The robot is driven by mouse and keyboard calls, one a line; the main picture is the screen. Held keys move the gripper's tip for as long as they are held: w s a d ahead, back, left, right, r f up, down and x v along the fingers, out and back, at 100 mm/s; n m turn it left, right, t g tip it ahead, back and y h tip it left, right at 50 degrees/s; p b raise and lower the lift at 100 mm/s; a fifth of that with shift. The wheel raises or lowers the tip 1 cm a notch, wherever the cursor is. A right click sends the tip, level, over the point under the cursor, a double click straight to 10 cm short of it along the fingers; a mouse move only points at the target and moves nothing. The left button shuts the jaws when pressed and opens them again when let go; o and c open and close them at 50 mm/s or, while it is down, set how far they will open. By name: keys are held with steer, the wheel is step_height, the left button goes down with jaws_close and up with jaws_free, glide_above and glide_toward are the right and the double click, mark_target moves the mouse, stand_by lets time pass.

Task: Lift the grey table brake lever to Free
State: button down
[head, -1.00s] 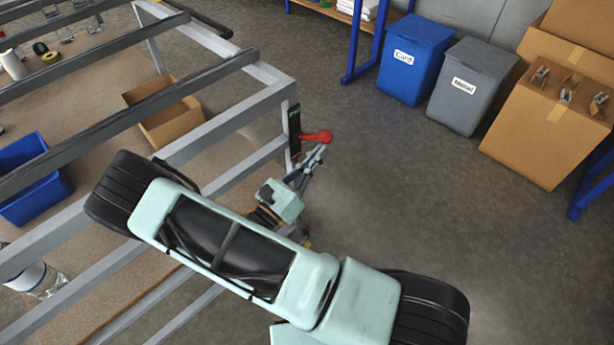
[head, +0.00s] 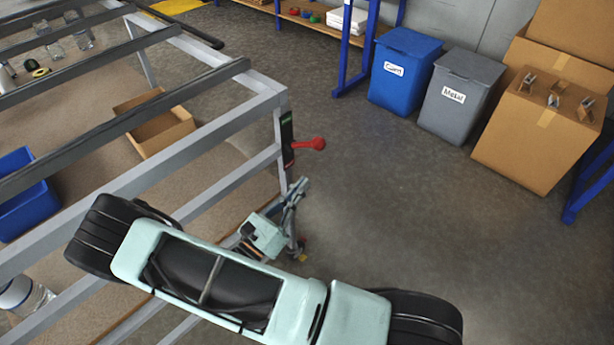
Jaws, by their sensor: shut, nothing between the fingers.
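The grey table (head: 255,112) has a black brake plate (head: 287,150) on its right corner post. A green label (head: 286,120), too small to read, is at the plate's top. The brake lever ends in a red knob (head: 318,143) that sticks out to the right, about level, near mid-plate. My gripper (head: 299,184) is shut and empty, below and slightly left of the knob. A gap shows between them. My arm hides part of the table's lower frame.
A blue bin (head: 404,75), a grey bin (head: 458,100) and a cardboard box (head: 535,130) stand at the back right. The floor right of the lever is clear. An open carton (head: 165,140) and a blue crate (head: 25,215) are at the left.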

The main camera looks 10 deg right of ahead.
steer(key=v, duration=0.6)
steer(key=shift+s+a, duration=0.25)
steer(key=shift+s, duration=0.1)
